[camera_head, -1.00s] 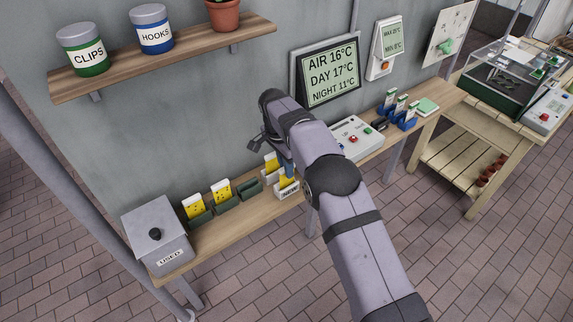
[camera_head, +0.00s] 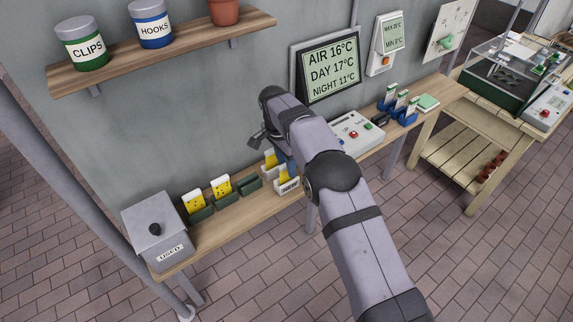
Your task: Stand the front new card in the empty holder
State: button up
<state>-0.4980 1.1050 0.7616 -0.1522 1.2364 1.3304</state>
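The box marked NEW (camera_head: 288,188) stands on the wooden bench with a yellow card (camera_head: 284,171) showing in it. Left of it is a row of green holders. The empty holder (camera_head: 249,187) shows no card. Two holders further left each hold a yellow card with dark marks, one (camera_head: 221,187) nearer and one (camera_head: 194,203) at the left.
A panel with buttons (camera_head: 357,136) and blue stands (camera_head: 398,107) are to the right. A shelf (camera_head: 165,50) with pots hangs above.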

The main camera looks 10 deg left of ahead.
jog(key=r, duration=0.1)
jog(key=r+b, duration=0.1)
jog(key=r, duration=0.1)
jog(key=a+r+b, duration=0.1)
jog(key=r, duration=0.1)
jog(key=shift+s+r, duration=0.15)
jog(key=shift+r, duration=0.05)
jog(key=shift+s+r, duration=0.1)
jog(key=shift+r, duration=0.85)
jog(key=shift+d, duration=0.1)
jog(key=shift+d+r, duration=0.1)
jog(key=shift+d, duration=0.2)
jog(key=s+d+n, duration=0.2)
jog(key=s+d, duration=0.2)
jog(key=d, duration=0.4)
jog(key=s+d+n, duration=0.3)
jog(key=s+d, duration=0.2)
jog(key=d, duration=0.3)
jog(key=s+d+f+n, duration=0.1)
jog(key=s+d+f, duration=0.1)
jog(key=s, duration=0.5)
jog(key=s+d+f+n, duration=0.1)
jog(key=s+d, duration=0.3)
jog(key=s, duration=0.3)
jog(key=s+d+f+n+g+y, duration=0.1)
jog(key=s+d+f+n, duration=0.1)
jog(key=s, duration=0.6)
jog(key=shift+d+f, duration=0.35)
jog(key=shift+d, duration=0.35)
